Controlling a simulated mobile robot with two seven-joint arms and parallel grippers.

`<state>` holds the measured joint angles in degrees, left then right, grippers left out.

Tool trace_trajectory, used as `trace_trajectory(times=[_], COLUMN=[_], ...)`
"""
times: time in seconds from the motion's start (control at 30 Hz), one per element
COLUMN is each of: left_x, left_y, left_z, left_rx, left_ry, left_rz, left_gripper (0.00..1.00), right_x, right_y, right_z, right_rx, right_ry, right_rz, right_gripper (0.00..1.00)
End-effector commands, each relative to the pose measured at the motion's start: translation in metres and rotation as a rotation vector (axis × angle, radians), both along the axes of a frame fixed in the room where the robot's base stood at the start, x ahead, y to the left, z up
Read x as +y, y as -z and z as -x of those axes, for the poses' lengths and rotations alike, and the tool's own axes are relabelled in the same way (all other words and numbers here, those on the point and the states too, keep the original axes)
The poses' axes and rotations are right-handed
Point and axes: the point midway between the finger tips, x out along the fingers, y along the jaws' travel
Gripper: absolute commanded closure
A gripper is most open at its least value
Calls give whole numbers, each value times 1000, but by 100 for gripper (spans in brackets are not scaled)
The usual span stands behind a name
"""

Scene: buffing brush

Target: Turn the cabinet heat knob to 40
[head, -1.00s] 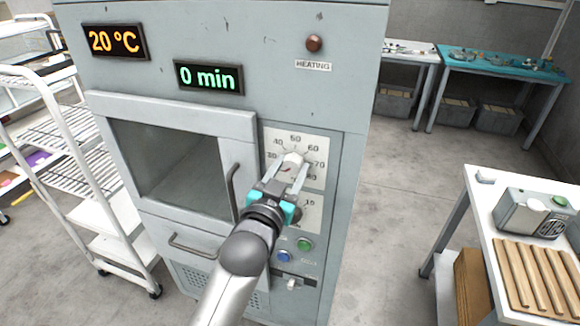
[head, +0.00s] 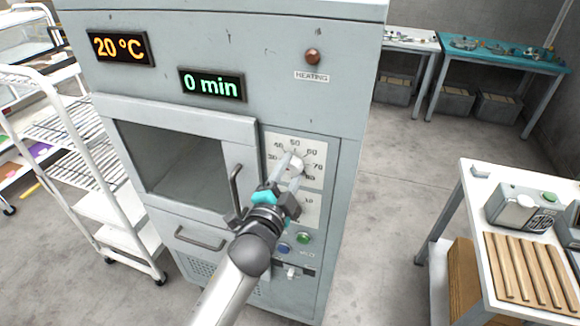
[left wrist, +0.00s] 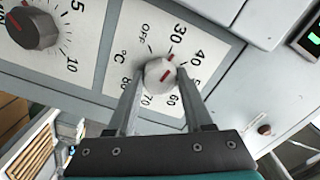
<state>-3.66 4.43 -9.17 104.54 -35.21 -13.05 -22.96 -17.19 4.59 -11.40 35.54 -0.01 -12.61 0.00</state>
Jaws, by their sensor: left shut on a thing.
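The heat knob (head: 298,163) is a pale grey dial on a white plate on the cabinet front, marked OFF and 30 to 80. My left gripper (head: 290,168) is shut on it, a finger on either side. In the left wrist view the knob (left wrist: 158,72) sits between the fingertips. A red line on its face slants up and right, roughly toward 40; a small red mark shows at its rim near 30. I cannot read the exact setting. The cabinet display (head: 120,47) reads 20 °C. My right gripper is not in view.
A second, dark knob (left wrist: 35,28) sits below the heat knob. The door handle (head: 234,190) stands close to the left of my gripper. A green button (head: 303,238) and a blue button (head: 284,250) are lower. A white table (head: 476,210) stands to the right.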

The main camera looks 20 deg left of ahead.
Motion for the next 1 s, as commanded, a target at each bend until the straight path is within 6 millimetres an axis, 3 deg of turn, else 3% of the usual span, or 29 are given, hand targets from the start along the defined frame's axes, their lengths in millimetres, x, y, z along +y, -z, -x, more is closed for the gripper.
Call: trace_trajectory(times=[0.5, 1.0], left_x=[0, -1], left_y=[-1, -1], left_z=[0, 0], left_rx=[-17, -23], left_ry=[1, 1], left_rz=[-442, -610], left_gripper=[100, 100], right_x=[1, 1], right_y=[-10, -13], right_z=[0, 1], right_rx=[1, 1], right_ry=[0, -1], right_rz=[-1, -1], right_gripper=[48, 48])
